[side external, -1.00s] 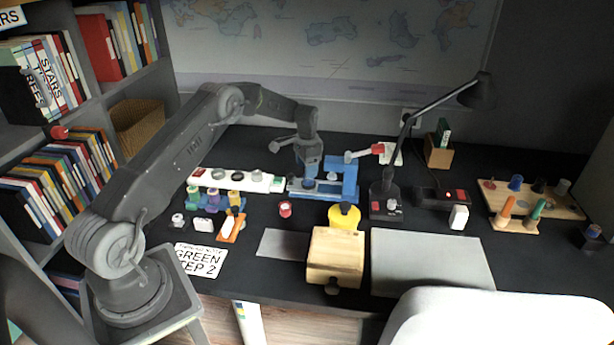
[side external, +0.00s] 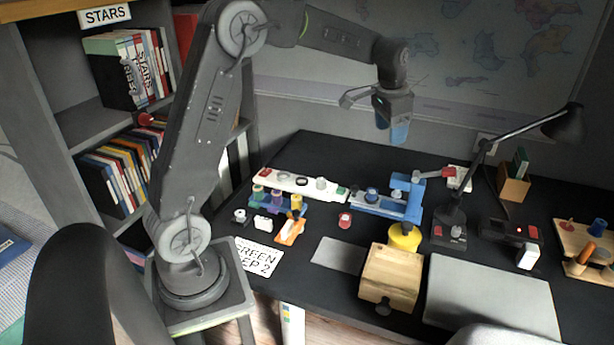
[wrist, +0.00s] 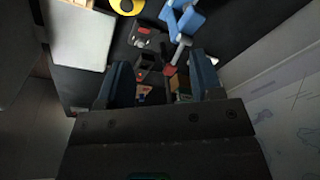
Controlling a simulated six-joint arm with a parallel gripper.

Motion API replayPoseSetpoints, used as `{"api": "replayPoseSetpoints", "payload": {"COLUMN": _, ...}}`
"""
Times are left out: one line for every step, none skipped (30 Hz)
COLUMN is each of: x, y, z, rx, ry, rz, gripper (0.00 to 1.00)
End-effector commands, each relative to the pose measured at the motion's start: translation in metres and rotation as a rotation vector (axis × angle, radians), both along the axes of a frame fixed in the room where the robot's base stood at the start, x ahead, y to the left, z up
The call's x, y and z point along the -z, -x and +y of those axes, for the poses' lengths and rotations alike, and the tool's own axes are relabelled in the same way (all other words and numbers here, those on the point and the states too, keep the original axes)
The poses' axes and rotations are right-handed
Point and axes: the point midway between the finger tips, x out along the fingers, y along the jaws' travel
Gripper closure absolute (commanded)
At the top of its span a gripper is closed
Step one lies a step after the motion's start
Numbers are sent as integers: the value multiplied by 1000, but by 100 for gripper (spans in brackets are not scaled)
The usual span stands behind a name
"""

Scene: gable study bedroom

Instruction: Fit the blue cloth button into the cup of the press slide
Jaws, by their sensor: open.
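The blue press (side external: 406,197) stands near the back of the dark desk, with a red-tipped lever (side external: 433,174). Its slide (side external: 365,205) is a blue base reaching left. A small round dark-blue piece (side external: 371,193) sits on it; I cannot tell whether this is the cloth button or whether it is seated in the cup. My gripper (side external: 393,132) is raised in the air, well above the desk behind the press, with blue fingers apart. In the wrist view, my gripper (wrist: 162,80) shows nothing between its fingers, and the press (wrist: 185,18) is partly visible ahead.
A white strip (side external: 300,183) with coloured discs lies left of the press. Spools stand in a blue rack (side external: 275,203). A wooden box (side external: 390,278), a yellow round piece (side external: 405,238) and a grey mat (side external: 490,294) are in front. A lamp (side external: 453,222) stands right of the press.

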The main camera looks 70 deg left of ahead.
Motion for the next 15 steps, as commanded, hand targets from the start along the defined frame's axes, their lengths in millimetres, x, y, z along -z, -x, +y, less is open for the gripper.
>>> {"api": "replayPoseSetpoints", "payload": {"x": -19, "y": 19, "z": -18, "rx": -3, "ry": -4, "rz": -30, "gripper": 40}}
{"api": "replayPoseSetpoints", "payload": {"x": -26, "y": 29, "z": -28, "rx": -8, "ry": -3, "rz": -43, "gripper": 40}}
{"api": "replayPoseSetpoints", "payload": {"x": -36, "y": 44, "z": -39, "rx": -15, "ry": -2, "rz": -61, "gripper": 40}}
{"api": "replayPoseSetpoints", "payload": {"x": -42, "y": 55, "z": -48, "rx": -18, "ry": -1, "rz": -77, "gripper": 40}}
{"api": "replayPoseSetpoints", "payload": {"x": -47, "y": 67, "z": -56, "rx": -24, "ry": 1, "rz": -91, "gripper": 40}}
{"api": "replayPoseSetpoints", "payload": {"x": -54, "y": 83, "z": -67, "rx": -31, "ry": 3, "rz": -109, "gripper": 40}}
{"api": "replayPoseSetpoints", "payload": {"x": -57, "y": 95, "z": -75, "rx": -35, "ry": 6, "rz": -123, "gripper": 40}}
{"api": "replayPoseSetpoints", "payload": {"x": -60, "y": 107, "z": -82, "rx": -40, "ry": 8, "rz": -138, "gripper": 40}}
{"api": "replayPoseSetpoints", "payload": {"x": -63, "y": 124, "z": -91, "rx": -46, "ry": 13, "rz": -156, "gripper": 40}}
{"api": "replayPoseSetpoints", "payload": {"x": -65, "y": 137, "z": -98, "rx": -50, "ry": 16, "rz": -170, "gripper": 40}}
{"api": "replayPoseSetpoints", "payload": {"x": -66, "y": 150, "z": -104, "rx": -55, "ry": 21, "rz": -185, "gripper": 40}}
{"api": "replayPoseSetpoints", "payload": {"x": -65, "y": 167, "z": -112, "rx": -61, "ry": 28, "rz": -204, "gripper": 40}}
{"api": "replayPoseSetpoints", "payload": {"x": -64, "y": 179, "z": -117, "rx": -65, "ry": 32, "rz": -217, "gripper": 40}}
{"api": "replayPoseSetpoints", "payload": {"x": -63, "y": 191, "z": -122, "rx": -70, "ry": 38, "rz": -231, "gripper": 40}}
{"api": "replayPoseSetpoints", "payload": {"x": -60, "y": 207, "z": -128, "rx": -74, "ry": 46, "rz": -247, "gripper": 40}}
